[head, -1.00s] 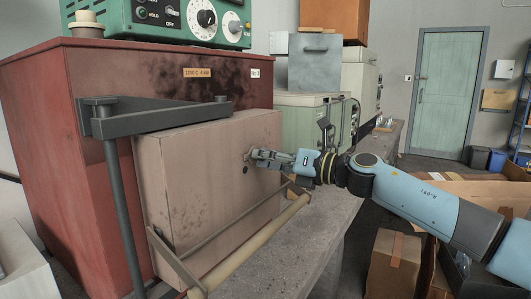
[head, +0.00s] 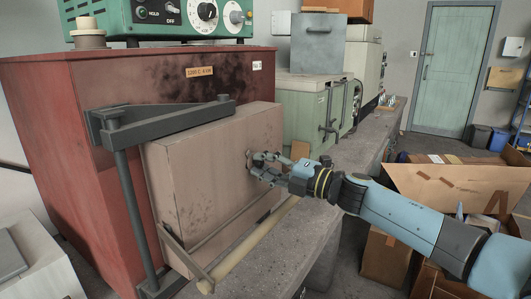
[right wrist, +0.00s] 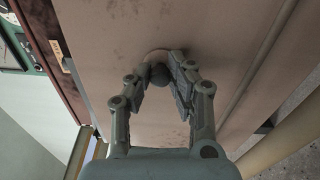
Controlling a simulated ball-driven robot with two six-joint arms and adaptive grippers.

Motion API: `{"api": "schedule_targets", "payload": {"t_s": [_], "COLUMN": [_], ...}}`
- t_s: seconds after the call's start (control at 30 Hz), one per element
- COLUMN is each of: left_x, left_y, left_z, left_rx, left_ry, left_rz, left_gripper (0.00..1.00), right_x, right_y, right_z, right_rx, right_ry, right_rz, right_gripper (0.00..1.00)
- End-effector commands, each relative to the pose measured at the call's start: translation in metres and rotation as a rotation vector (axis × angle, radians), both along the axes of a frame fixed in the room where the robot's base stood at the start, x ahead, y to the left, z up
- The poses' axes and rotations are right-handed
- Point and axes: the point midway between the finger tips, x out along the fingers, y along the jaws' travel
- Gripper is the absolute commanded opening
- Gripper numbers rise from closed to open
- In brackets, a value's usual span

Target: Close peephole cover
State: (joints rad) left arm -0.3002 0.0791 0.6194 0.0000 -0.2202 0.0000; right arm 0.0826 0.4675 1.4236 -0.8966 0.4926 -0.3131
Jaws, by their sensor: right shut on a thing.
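The peephole cover (right wrist: 157,56) is a small rounded piece on the tan furnace door (head: 205,165). In the right wrist view it lies between my fingertips, with a darker knob-like part in front. In the head view my fingers mostly hide it. My right gripper (head: 257,165) reaches in from the right to the door's front face. In the right wrist view my right gripper (right wrist: 160,82) is shut on the cover. No open peephole shows clearly now. My left gripper is not in view.
The door hangs from a dark hinge arm (head: 165,122) on the red furnace (head: 45,120). A pale handle bar (head: 245,245) runs below the door. A green cabinet (head: 310,110) stands behind on the concrete bench (head: 290,240). Cardboard boxes (head: 450,185) stand at right.

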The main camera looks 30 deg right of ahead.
Motion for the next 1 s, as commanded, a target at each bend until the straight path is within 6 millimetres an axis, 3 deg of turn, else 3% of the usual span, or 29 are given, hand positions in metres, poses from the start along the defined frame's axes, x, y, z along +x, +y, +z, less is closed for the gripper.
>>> {"api": "schedule_targets", "payload": {"t_s": [0.5, 1.0], "left_x": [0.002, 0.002], "left_y": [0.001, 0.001], "left_z": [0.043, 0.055], "left_rx": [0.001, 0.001], "left_ry": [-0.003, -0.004], "left_rz": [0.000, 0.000], "left_gripper": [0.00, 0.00], "right_x": [-0.005, -0.007], "right_y": [0.011, 0.015], "right_z": [-0.004, -0.007], "right_rx": [0.398, 0.542], "right_ry": [0.167, 0.228], "right_rz": [-0.003, -0.003], "right_gripper": [0.00, 0.00]}}
